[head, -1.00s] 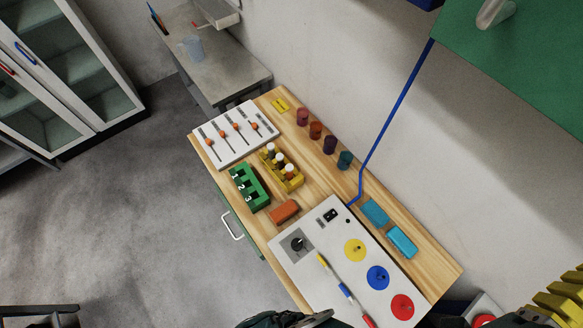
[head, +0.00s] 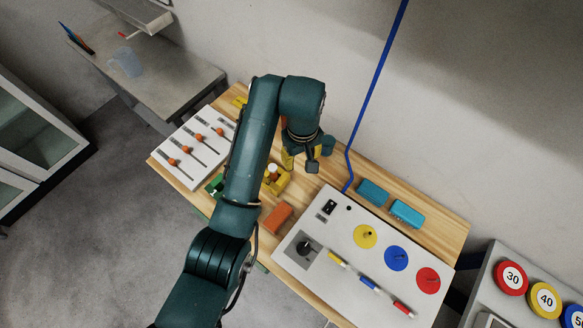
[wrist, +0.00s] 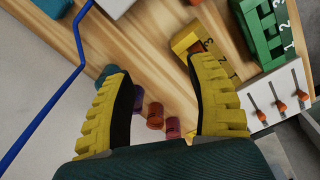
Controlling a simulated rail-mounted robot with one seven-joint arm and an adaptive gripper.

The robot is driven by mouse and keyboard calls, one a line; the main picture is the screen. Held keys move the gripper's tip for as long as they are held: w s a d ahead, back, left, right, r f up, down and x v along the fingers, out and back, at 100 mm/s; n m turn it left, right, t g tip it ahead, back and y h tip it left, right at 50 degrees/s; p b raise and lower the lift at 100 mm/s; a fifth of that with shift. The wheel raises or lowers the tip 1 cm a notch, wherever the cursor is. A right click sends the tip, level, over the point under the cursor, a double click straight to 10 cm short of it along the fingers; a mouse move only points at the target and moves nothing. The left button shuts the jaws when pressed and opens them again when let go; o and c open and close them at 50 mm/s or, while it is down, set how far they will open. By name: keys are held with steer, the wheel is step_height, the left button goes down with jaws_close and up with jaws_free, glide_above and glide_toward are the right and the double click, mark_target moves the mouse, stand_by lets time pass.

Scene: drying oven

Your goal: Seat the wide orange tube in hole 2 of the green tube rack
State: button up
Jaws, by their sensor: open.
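My gripper (head: 301,163) is open and empty, above the table near the back row of cups. Its two yellow fingers stand wide apart in the wrist view (wrist: 160,85). The yellow rack (head: 281,183) is partly behind my arm, with a white-capped tube (head: 272,169) in it. In the wrist view the yellow rack (wrist: 188,38) shows beyond the right finger, with an orange tube (wrist: 202,45) partly hidden there. The green tube rack (wrist: 248,25) stands beside it with white hole numbers. In the head view, my arm covers most of the green rack (head: 214,185).
A row of cups, teal (wrist: 106,72), purple (wrist: 138,97), orange (wrist: 155,115) and red (wrist: 173,127), stands by the wall. A slider panel (head: 180,165), an orange block (head: 276,218), blue boxes (head: 372,192) and a control panel (head: 345,255) occupy the table. A blue cable (head: 372,90) runs along the wall.

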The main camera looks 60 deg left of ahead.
steer(key=n, duration=0.2)
glide_toward(274, 174)
steer(key=f+b, duration=0.1)
steer(key=f, duration=0.1)
steer(key=f+b, duration=0.1)
steer(key=f, duration=0.1)
steer(key=a+f+b, duration=0.1)
steer(key=f, duration=0.1)
steer(key=shift+f, duration=0.4)
steer(key=f, duration=0.5)
steer(key=shift+w+a+f, duration=0.1)
steer(key=shift+w+f, duration=0.15)
steer(key=c, duration=0.9)
